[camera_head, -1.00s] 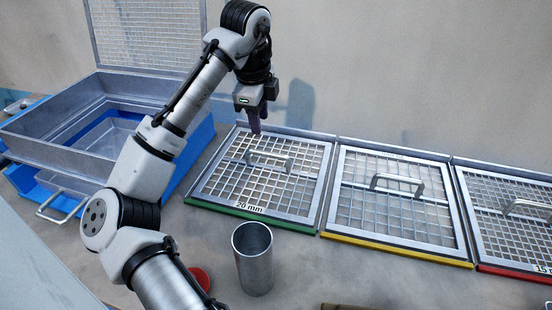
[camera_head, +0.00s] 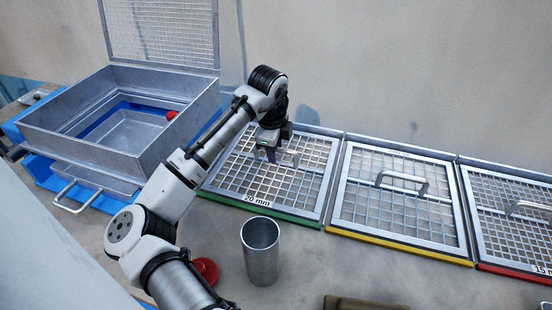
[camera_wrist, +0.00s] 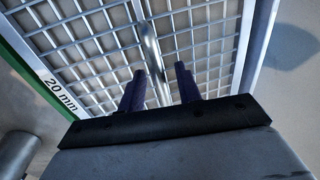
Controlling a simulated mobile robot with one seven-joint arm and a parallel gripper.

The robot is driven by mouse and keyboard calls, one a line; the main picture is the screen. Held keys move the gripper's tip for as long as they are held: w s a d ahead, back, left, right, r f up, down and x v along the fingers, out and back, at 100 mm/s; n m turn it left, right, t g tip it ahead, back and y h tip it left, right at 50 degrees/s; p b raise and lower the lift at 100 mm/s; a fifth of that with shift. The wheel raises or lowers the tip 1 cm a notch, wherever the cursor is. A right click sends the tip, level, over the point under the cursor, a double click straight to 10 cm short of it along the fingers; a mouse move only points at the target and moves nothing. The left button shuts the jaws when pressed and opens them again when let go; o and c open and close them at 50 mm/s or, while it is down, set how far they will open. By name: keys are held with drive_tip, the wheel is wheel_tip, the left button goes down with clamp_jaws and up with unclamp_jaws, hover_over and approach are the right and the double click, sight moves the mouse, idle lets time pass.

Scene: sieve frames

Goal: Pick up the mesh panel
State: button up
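Several framed mesh panels with bar handles lie in a row on the bench. The left one has a green front edge and a "20 mm" label (camera_head: 257,199); its mesh (camera_wrist: 80,55) fills much of the wrist view. The middle panel (camera_head: 395,245) has a yellow edge. The right panel (camera_head: 497,262) has a red edge and is cut off by the frame. My gripper (camera_head: 272,158) is low over the 20 mm panel at its handle. In the wrist view its two dark fingers (camera_wrist: 160,70) are apart, with the handle (camera_wrist: 151,48) showing between them. Contact cannot be told.
A metal box (camera_head: 95,155) with an open mesh lid (camera_head: 160,32) stands at left on a blue base. A metal cylinder (camera_head: 261,255) stands in front of the 20 mm panel, beside a red disc (camera_head: 206,268). A brown-green item (camera_head: 362,304) lies at the front edge.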

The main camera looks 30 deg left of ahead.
drive_tip(key=shift+f, duration=0.2)
clamp_jaws()
drive_tip(key=shift+r, duration=0.1)
wheel_tip(320, 180, up, 10)
drive_tip(key=shift+b, duration=0.9)
wheel_tip(320, 180, down, 10)
drive_tip(key=shift+r+p, duration=0.1)
drive_tip(key=shift+p, duration=0.75)
wheel_tip(320, 180, up, 7)
drive_tip(key=s+b, duration=0.2)
drive_tip(key=shift+w+f, duration=0.1)
drive_tip(key=shift+f, duration=0.15)
